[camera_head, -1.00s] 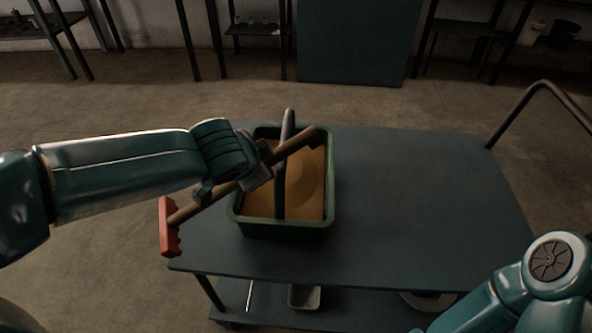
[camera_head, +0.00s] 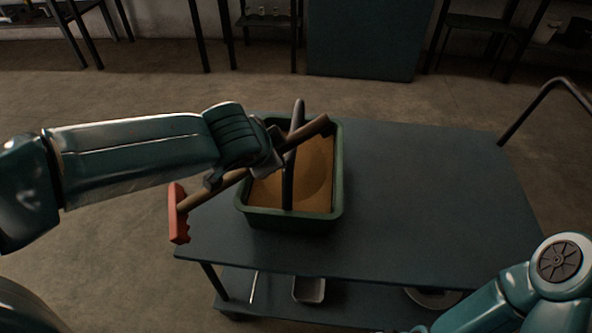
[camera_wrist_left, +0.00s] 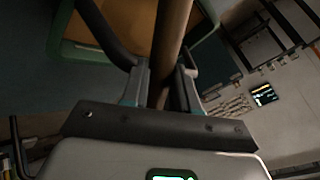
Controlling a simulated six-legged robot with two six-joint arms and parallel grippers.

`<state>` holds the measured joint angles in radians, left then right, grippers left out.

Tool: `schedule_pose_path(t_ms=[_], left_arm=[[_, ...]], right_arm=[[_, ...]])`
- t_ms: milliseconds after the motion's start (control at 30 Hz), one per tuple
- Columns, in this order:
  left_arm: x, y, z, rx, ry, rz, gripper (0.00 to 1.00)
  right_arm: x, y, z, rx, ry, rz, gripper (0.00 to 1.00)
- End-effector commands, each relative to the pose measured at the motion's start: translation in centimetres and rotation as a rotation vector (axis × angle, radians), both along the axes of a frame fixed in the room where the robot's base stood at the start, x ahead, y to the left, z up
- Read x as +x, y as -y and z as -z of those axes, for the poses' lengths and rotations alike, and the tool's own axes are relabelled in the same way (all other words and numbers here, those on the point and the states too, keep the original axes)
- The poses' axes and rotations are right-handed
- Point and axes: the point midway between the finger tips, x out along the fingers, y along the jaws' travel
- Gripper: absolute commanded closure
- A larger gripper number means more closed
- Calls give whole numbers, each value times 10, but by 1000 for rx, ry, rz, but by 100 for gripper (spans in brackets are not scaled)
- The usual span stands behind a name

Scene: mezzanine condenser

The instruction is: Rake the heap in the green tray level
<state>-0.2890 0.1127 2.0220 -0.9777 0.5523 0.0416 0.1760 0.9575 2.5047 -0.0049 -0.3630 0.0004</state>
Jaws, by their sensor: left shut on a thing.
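The green tray (camera_head: 336,200) stands on the dark table and holds an orange-brown heap (camera_head: 318,165), highest near the middle right. A dark arched handle (camera_head: 289,180) spans the tray. The rake has a wooden shaft (camera_head: 228,182), a red toothed head (camera_head: 178,213) and a dark far end. My left gripper (camera_head: 274,155) is shut on the shaft, above the tray's left part. The red head hangs outside the tray, to its lower left. In the left wrist view, the shaft (camera_wrist_left: 170,40) runs between my fingers (camera_wrist_left: 161,80). My right gripper is out of frame.
The dark table (camera_head: 430,200) is clear right of the tray. A bent dark rail (camera_head: 530,110) rises at its right end. A small metal pan (camera_head: 308,289) sits on the lower shelf. Racks and a dark cabinet (camera_head: 362,40) stand at the back.

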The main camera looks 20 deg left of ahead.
Motion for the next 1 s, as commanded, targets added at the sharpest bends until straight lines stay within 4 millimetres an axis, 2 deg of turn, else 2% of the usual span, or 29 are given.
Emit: schedule_pose_path(t_ms=[600,1000], left_arm=[[5,51,6,0,-9,8,100],[9,77,7,3,-13,2,100]], right_arm=[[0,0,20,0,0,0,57],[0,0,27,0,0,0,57]])
